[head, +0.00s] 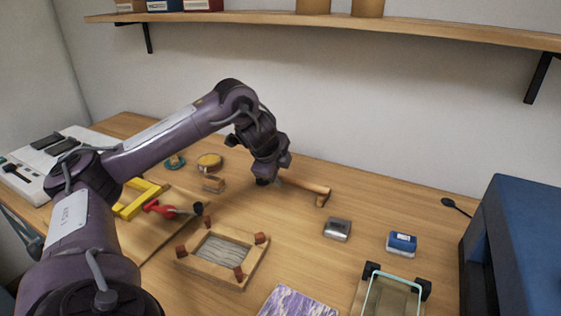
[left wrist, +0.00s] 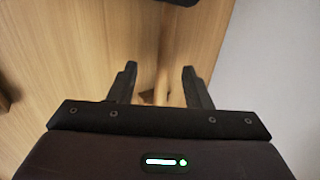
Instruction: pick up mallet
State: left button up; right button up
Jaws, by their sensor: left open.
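The wooden mallet (head: 306,187) lies on the table near the back wall, its head at the right end and its handle pointing left. My left gripper (head: 264,181) is low over the table at the handle's left end, with its fingers pointing down. In the left wrist view the open fingers (left wrist: 160,70) stand on either side of the narrow wooden handle (left wrist: 163,62), with gaps on both sides. The gripper hides the handle's end in the head view. My right gripper is not in view.
A small wooden block (head: 213,184) and a round tin (head: 210,162) stand left of the gripper. A wooden frame (head: 252,264) with dark corner blocks lies in front. A grey box (head: 337,229) and a blue one (head: 401,244) sit to the right. A shelf (head: 270,23) hangs above.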

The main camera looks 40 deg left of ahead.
aim_at(288, 178)
pick_arm(q)
jog(key=shift+w+a+f, duration=0.2)
jog(key=shift+w+f, duration=0.15)
jog(key=shift+w, duration=0.25)
jog(key=shift+w+f, duration=0.3)
jog(key=shift+f, duration=0.35)
jog(key=x, duration=0.4)
jog(key=shift+w+a+f, duration=0.15)
jog(key=shift+w+f, duration=0.1)
jog(key=shift+w, duration=0.05)
jog(key=shift+w+a+f, duration=0.1)
jog(key=shift+w+f, duration=0.05)
jog(key=shift+f, duration=0.05)
jog(key=shift+r, duration=0.1)
grip_shut()
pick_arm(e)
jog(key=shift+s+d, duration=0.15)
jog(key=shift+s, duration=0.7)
